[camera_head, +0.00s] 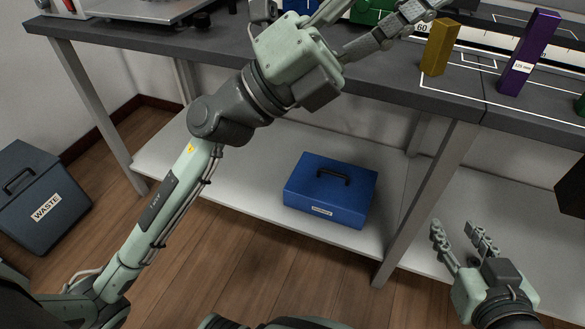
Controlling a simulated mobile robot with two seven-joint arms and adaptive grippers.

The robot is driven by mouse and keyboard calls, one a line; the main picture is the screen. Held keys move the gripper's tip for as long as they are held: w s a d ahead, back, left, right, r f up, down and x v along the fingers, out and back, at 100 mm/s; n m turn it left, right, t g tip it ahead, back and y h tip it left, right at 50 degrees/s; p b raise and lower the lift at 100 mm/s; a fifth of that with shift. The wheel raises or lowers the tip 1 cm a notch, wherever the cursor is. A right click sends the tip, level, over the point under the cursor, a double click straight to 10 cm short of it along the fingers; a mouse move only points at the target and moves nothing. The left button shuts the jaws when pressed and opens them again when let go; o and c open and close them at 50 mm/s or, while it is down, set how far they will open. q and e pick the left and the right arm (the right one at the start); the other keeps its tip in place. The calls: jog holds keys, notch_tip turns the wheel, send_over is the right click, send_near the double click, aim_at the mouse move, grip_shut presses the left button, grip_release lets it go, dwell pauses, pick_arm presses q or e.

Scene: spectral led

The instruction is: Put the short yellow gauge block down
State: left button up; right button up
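The short yellow gauge block (438,48) stands upright on the dark bench top, at the white outline near the bench's front edge. My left gripper (392,8) reaches over the bench to the left of the block. Its fingers look spread apart, and one fingertip is cut off by the top of the picture. The other finger ends just above and left of the yellow block, and I see nothing held. My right gripper (462,232) is open and empty, low in front of the bench at the lower right.
A taller purple block (528,55) stands right of the yellow one. A green block (372,10) and a blue one (299,5) are partly hidden behind my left gripper. A blue box (331,190) sits on the lower shelf. A waste bin (42,200) stands at left.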

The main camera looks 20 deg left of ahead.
pick_arm(q)
jog(key=w+a+f+n+t+y, duration=0.3)
jog(key=a+f+n+t+y, duration=0.2)
jog(key=n+y, duration=0.5)
jog(key=w+a+f+n+t+y, duration=0.3)
jog(key=a+f+n+t+y, duration=0.25)
jog(key=n, duration=0.75)
jog(key=s+f+n+g+y, duration=0.2)
jog(key=s+f+n+g, duration=0.1)
jog(key=f, duration=0.8)
jog(key=s+a+f+n+g+y, duration=0.1)
jog(key=f+n+g, duration=0.4)
jog(key=f, duration=0.7)
jog(key=shift+s+a+f+n+g+y, duration=0.15)
jog(key=shift+s+a+n+g+y, duration=0.15)
jog(key=shift+s+g+y, duration=0.45)
jog(key=shift+s+t, duration=0.2)
jog(key=shift+t, duration=0.1)
